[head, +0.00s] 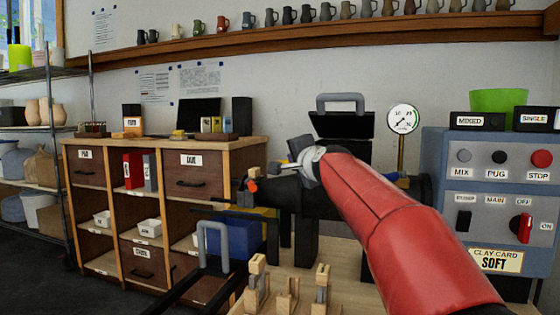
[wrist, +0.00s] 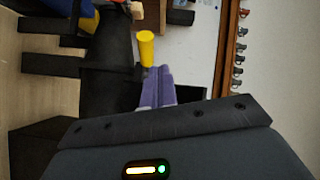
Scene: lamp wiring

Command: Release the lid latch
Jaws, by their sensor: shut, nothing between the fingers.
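A black machine (head: 306,198) with a barrel stands behind the wooden worktop. Above it is a black lid-like plate (head: 345,126) with a grey handle (head: 341,98) on top. My gripper (head: 286,168) is at the end of the red arm, in front of the machine and left of the lid. In the wrist view my gripper's purple fingers (wrist: 160,84) are together and empty. A yellow cylindrical knob (wrist: 146,48), possibly the latch handle, is just beyond the fingertips; I cannot tell whether they touch. The latch is not clearly visible in the head view.
A blue control panel (head: 440,222) with buttons and a red switch stands on the right. A gauge (head: 403,119) stands behind my arm. Wooden stands (head: 287,297) are on the front worktop. A blue bin (head: 228,238) and a grey hoop handle (head: 212,240) are on the left.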

